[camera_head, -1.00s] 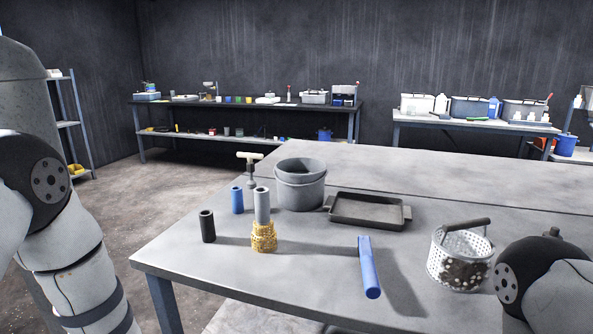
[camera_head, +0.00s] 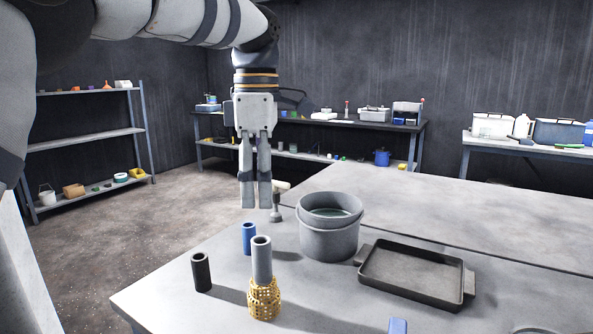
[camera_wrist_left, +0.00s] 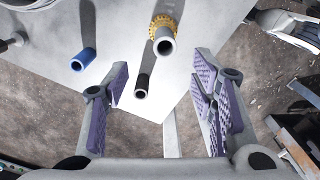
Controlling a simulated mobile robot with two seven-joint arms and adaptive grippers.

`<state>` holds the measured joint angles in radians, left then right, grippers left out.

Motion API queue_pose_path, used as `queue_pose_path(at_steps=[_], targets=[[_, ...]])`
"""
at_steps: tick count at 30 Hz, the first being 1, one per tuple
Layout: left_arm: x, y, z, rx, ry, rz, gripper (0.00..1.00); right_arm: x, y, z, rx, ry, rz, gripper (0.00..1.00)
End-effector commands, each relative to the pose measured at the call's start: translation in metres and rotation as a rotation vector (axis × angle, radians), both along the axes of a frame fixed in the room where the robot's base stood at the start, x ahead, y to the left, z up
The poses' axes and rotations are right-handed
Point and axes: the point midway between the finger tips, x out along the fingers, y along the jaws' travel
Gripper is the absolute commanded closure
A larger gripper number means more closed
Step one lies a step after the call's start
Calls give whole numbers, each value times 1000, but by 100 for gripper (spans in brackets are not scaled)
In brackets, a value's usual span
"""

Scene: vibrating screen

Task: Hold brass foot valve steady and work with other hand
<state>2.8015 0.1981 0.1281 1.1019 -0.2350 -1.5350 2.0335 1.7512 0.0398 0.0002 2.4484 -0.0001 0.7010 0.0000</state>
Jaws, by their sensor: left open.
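The brass foot valve (camera_head: 264,298), a yellow perforated strainer, stands upright near the table's front left edge with a grey pipe (camera_head: 262,262) rising from its top. In the left wrist view the brass strainer (camera_wrist_left: 165,22) shows at the top, partly behind the pipe's open end (camera_wrist_left: 165,46). My left gripper (camera_head: 256,206) points down with its fingers apart and empty, above and beyond the valve and not touching it. Its purple-padded fingers (camera_wrist_left: 162,85) show open in the left wrist view. My right gripper is not in view.
A black tube (camera_head: 201,272) and a blue tube (camera_head: 249,239) stand close to the valve. A grey bucket (camera_head: 330,240), a T-handled tool (camera_head: 276,205) and a dark tray (camera_head: 412,272) are behind and to the right. A blue object's end (camera_head: 397,326) shows at the bottom edge.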

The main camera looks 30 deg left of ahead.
Motion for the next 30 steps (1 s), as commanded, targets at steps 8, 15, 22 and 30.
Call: queue_pose_path(at_steps=[8, 15, 22, 30], targets=[[-3, 0, -34, -1, 3, 7, 48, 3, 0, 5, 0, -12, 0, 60], [-3, 0, -91, -2, 2, 5, 48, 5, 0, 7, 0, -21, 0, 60], [-2, 0, -117, 0, -1, 6, 48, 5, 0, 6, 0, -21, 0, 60], [-2, 0, -118, 0, -2, 5, 51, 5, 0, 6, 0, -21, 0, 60]])
